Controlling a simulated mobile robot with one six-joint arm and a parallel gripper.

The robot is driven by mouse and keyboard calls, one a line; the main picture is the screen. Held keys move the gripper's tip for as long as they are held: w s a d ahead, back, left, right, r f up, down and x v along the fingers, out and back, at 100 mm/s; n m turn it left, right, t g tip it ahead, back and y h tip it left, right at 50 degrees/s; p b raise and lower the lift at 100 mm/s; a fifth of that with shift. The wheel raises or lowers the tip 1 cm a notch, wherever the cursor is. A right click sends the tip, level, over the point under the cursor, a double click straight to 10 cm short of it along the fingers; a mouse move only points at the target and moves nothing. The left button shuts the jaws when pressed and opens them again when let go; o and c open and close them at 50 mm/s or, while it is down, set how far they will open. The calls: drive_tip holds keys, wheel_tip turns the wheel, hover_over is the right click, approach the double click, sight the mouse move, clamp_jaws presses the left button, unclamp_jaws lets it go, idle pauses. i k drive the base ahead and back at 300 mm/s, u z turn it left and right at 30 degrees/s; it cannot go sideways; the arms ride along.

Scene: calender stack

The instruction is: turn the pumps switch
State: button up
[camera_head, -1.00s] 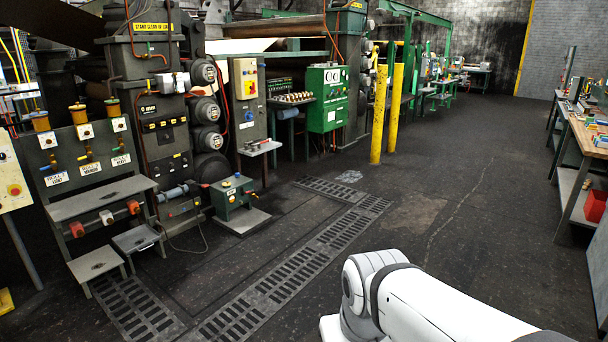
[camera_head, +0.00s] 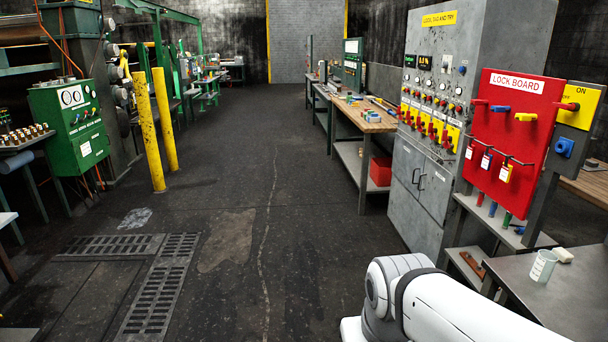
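No switch is readable as the pumps switch; the small labels are too fine to read. A tall grey control cabinet (camera_head: 420,185) at right carries rows of red handles on yellow plates (camera_head: 451,138), with small knobs and lamps above. A yellow plate marked "ON" (camera_head: 579,117), with a red knob and a blue knob (camera_head: 564,147), is right of the red lock board. A green panel (camera_head: 62,128) with gauges and knobs stands at left. My white arm shows at the bottom right, short of the cabinet in the picture. My gripper is out of view.
The red lock board (camera_head: 537,150) holds hanging tags and padlocks. A grey table (camera_head: 560,295) with a white beaker (camera_head: 543,266) is at lower right. A wooden-topped bench (camera_head: 366,120) lines the right. Yellow posts (camera_head: 152,130) stand left. The middle floor is clear, with floor grates at left.

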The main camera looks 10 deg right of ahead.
sight(446, 144)
drive_tip(key=z, duration=0.55)
drive_tip(key=i, duration=1.25)
drive_tip(key=z, duration=0.45)
drive_tip(key=k, duration=0.9)
drive_tip(key=z, duration=0.15)
drive_tip(key=i, duration=0.9)
drive_tip(key=u, duration=0.15)
drive_tip(key=k, duration=0.6)
drive_tip(key=u, duration=0.7)
drive_tip(key=i, duration=1.05)
drive_tip(key=u, duration=0.35)
